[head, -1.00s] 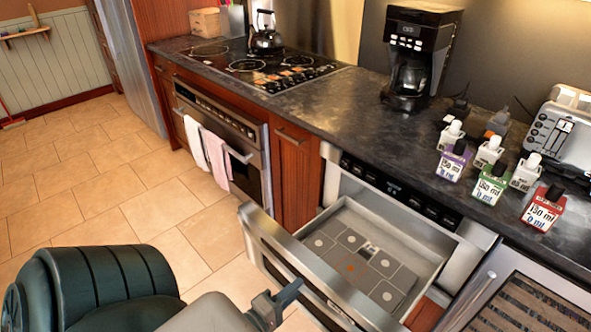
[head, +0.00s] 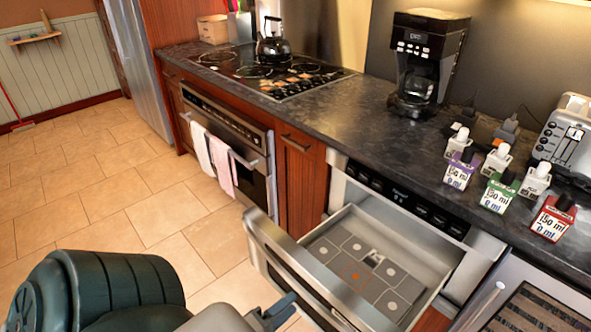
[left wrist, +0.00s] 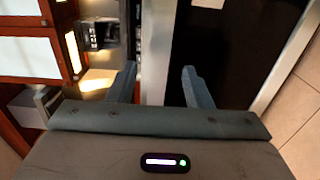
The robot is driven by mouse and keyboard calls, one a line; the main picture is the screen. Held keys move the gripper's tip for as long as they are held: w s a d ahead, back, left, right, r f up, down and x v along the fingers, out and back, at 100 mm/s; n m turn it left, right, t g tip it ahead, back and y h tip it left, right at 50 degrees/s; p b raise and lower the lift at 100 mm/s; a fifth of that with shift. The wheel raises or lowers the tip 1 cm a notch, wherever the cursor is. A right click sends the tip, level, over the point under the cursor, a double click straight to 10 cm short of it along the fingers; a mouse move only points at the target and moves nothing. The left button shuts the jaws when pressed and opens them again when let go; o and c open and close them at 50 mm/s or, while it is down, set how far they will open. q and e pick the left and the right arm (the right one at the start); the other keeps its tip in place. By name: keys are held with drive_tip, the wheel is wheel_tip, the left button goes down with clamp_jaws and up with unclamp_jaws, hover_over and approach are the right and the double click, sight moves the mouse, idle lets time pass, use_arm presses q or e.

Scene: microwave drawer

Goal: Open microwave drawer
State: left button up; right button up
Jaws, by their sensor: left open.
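The microwave drawer (head: 440,272) stands pulled out from under the counter, its grey patterned floor in plain sight. Its steel front panel (head: 262,232) faces the lower left. My left gripper (head: 282,308) is just in front of that panel, near its lower middle; I cannot tell whether it touches. In the left wrist view the two fingers (left wrist: 160,84) are apart, with a pale edge of the drawer front between and beyond them. Nothing is held between the fingers. My right gripper is not in view.
The dark counter (head: 330,118) holds a coffee maker (head: 428,62), a toaster (head: 566,135) and several small labelled bottles (head: 498,192). A wall oven (head: 225,135) with two towels is left of the drawer. A glass-fronted cooler (head: 535,310) is at right. Tiled floor (head: 120,190) at left is clear.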

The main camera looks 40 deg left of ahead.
use_arm(q)
drive_tip(key=s+b, duration=0.1)
drive_tip(key=s, duration=0.6)
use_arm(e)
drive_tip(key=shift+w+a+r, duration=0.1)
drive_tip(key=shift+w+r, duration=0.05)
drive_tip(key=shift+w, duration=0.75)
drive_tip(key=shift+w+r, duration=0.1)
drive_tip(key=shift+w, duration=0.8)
use_arm(q)
drive_tip(key=shift+a+f, duration=0.1)
drive_tip(key=shift+a, duration=0.05)
